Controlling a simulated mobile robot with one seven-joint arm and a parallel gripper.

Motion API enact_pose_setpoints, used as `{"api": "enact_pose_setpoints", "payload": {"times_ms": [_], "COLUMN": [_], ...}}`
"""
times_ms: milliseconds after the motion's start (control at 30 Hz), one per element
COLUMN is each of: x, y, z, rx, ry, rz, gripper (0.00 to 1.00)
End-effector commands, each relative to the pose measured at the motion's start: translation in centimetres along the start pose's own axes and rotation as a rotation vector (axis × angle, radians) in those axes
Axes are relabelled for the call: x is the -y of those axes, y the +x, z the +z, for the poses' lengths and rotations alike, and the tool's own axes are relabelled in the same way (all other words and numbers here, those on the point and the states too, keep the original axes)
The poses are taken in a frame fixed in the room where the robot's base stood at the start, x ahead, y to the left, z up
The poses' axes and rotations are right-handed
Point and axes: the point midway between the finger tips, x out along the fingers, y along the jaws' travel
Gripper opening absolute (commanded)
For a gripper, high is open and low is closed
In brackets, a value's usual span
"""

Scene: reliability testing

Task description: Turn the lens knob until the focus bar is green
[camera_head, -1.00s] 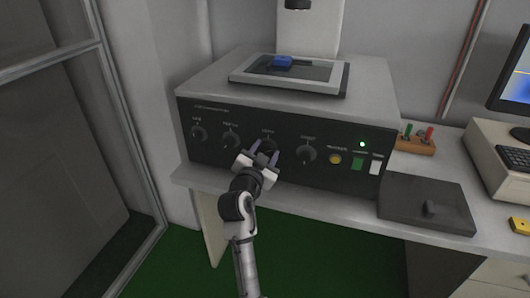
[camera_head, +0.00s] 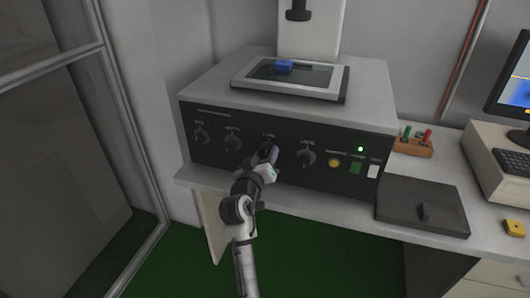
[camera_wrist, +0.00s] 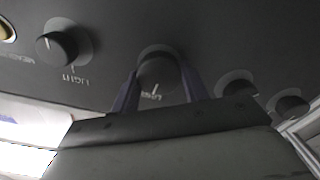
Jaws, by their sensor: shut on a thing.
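The lens knob (camera_wrist: 160,72) is a round black dial with a white pointer mark on the dark front panel. A partly hidden white label sits beside it in the wrist view. My gripper (camera_head: 268,154) is at this knob, third from the left, and mostly hides it in the head view. In the wrist view my gripper (camera_wrist: 161,80) has one purple-grey finger on each side of the knob, shut on it. The monitor (camera_head: 515,80) is cut off at the right edge, with blue and some yellow showing. I cannot make out a focus bar on it.
The light knob (camera_head: 306,157) is just right of my gripper, and two more knobs (camera_head: 232,141) are to its left. A blue block (camera_head: 285,66) lies on the top stage.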

Motion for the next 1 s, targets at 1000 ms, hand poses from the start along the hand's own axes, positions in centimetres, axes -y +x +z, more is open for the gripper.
{"api": "enact_pose_setpoints", "payload": {"times_ms": [1000], "x": [0.15], "y": [0.01], "z": [-0.11], "rx": [-0.002], "ry": [-0.692], "rz": [0.001], "gripper": [0.22]}}
